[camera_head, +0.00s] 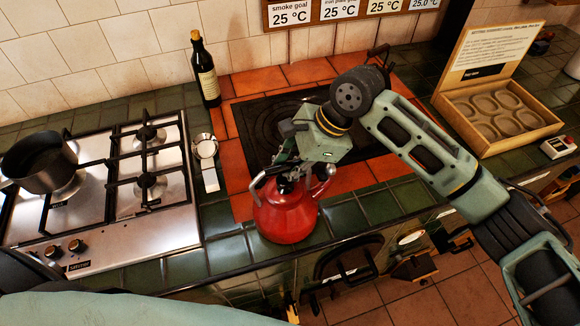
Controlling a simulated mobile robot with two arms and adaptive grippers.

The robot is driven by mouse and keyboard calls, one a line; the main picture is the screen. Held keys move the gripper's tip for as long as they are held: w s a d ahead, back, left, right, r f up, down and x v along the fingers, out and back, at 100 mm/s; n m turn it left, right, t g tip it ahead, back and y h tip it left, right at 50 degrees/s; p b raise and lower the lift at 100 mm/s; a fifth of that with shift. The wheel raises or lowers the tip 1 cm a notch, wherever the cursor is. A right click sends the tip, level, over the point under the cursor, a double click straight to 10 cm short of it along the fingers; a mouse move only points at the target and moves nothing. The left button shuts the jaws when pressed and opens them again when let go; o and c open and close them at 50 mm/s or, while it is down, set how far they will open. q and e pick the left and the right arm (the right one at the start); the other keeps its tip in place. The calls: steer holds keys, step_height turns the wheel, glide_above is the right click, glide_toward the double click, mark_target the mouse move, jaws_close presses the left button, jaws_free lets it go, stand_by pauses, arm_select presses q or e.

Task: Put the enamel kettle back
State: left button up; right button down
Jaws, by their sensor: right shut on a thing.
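The red enamel kettle (286,215) is at the front of the counter, over the green tiles near the edge. Its grey handle rises on both sides. My right gripper (287,178) reaches down from above and is shut on the kettle, at its handle; the fingers partly hide the lid. The kettle looks upright. I cannot tell whether its base touches the tiles. Behind it is a dark hotplate (258,125), partly covered by my right arm. My left gripper is not in view.
A steel gas hob (180,222) with a dark pot (40,165) is on the left. A wine bottle (205,72) stands at the back. A small white-dialled gauge (206,148) lies beside the hob. A wooden box (497,120) stands open at right.

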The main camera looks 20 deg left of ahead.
steer(key=c, duration=2.3)
jaws_free()
steer(key=o, duration=0.7)
steer(key=b+v, duration=0.2)
steer(key=v, duration=1)
steer(key=shift+r, duration=0.1)
